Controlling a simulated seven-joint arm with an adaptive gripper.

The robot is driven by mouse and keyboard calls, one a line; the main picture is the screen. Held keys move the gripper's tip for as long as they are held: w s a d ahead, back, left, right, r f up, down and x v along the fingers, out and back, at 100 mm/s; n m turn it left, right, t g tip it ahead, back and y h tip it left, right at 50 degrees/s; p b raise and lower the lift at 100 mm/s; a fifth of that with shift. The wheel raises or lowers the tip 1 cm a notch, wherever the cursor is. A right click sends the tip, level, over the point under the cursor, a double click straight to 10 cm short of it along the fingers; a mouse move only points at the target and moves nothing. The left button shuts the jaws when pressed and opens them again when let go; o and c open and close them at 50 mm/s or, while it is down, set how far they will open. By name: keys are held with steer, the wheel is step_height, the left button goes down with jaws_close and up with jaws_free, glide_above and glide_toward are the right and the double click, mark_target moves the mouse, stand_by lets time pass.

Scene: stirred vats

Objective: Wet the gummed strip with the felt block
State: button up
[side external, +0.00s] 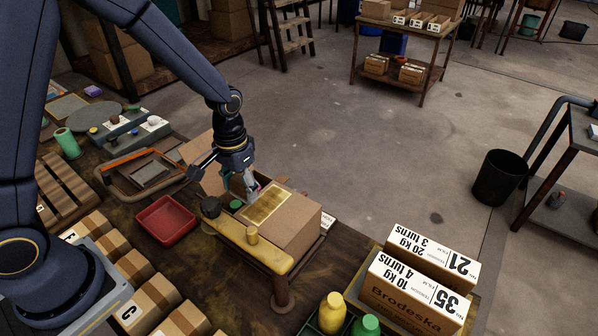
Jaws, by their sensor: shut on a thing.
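A cardboard box (298,222) lies on a yellow-edged stand (232,233). A yellowish gummed strip (267,206) lies on its top face. My gripper (252,196) points down at the strip's upper left end, fingers close together. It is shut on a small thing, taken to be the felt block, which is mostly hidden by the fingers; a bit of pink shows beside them. I cannot tell whether the block touches the strip.
A red tray (166,220) is left of the stand. Labelled cartons (415,290) and yellow and green bottles (332,312) stand at front right.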

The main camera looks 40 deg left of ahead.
mark_target(287, 202)
steer(key=shift+r, duration=2.15)
steer(key=shift+r, duration=0.1)
steer(key=w+d, duration=0.7)
steer(key=w, duration=0.1)
steer(key=shift+s+a+f, duration=0.1)
steer(key=shift+s+f, duration=0.05)
steer(key=shift+f, duration=1.9)
steer(key=shift+s+f, duration=0.15)
steer(key=shift+f, duration=1.9)
steer(key=shift+a, duration=1.95)
steer(key=shift+d, duration=2)
step_height(287, 202, up, 8)
